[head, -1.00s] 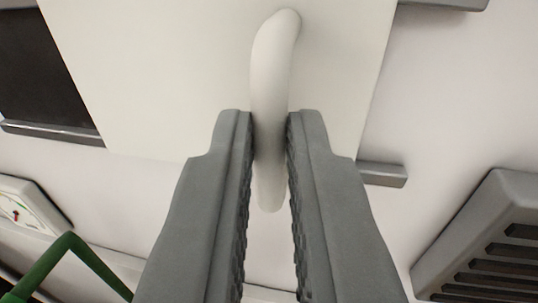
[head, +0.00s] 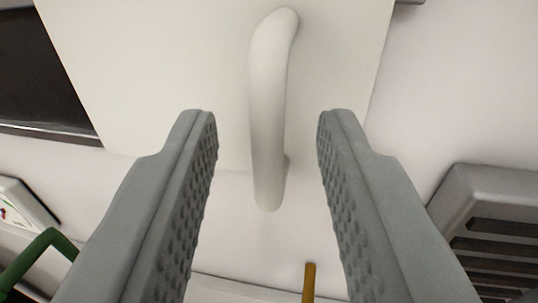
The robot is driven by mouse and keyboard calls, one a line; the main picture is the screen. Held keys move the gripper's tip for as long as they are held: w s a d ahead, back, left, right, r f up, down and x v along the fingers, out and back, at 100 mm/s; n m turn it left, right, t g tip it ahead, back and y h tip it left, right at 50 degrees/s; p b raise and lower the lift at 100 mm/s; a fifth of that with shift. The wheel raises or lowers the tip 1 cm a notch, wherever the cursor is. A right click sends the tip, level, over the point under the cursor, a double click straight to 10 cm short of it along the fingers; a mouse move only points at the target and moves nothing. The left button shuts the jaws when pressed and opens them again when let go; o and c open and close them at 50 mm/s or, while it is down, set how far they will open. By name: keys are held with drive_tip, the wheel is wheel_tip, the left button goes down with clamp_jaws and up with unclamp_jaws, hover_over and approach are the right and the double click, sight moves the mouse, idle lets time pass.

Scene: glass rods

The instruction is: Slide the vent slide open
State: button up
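The vent slide (head: 160,80) is a flat white panel across the upper middle of the view. Its white bow-shaped handle (head: 268,100) runs up and down on the panel. A dark opening (head: 38,75) shows beside the panel's left edge. My gripper (head: 268,116) is open, with one grey ridged finger on each side of the handle. A clear gap shows between the handle and each finger, and nothing is held. The lower right part of the panel is hidden by the right finger.
A grey louvred grille (head: 490,230) is at the lower right. A white gauge-like dial (head: 20,207) is at the lower left, near a green bar (head: 35,255). An orange rod (head: 309,283) stands at the bottom. The white wall right of the panel is bare.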

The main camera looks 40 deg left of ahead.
drive_tip(key=v, duration=1.7)
drive_tip(key=shift+s, duration=0.15)
drive_tip(key=shift+d, duration=0.15)
drive_tip(key=s+d+f+m+t+h, duration=0.2)
drive_tip(key=s+d+f+m+h, duration=0.2)
drive_tip(key=s+f, duration=0.6)
drive_tip(key=s+d+f+m+t+h, duration=0.2)
drive_tip(key=s+d+f+h, duration=0.6)
drive_tip(key=f, duration=0.8)
drive_tip(key=s+d+m, duration=0.1)
drive_tip(key=s+m, duration=0.1)
drive_tip(key=s, duration=0.1)
drive_tip(key=shift+s+f, duration=0.15)
drive_tip(key=shift+s, duration=0.15)
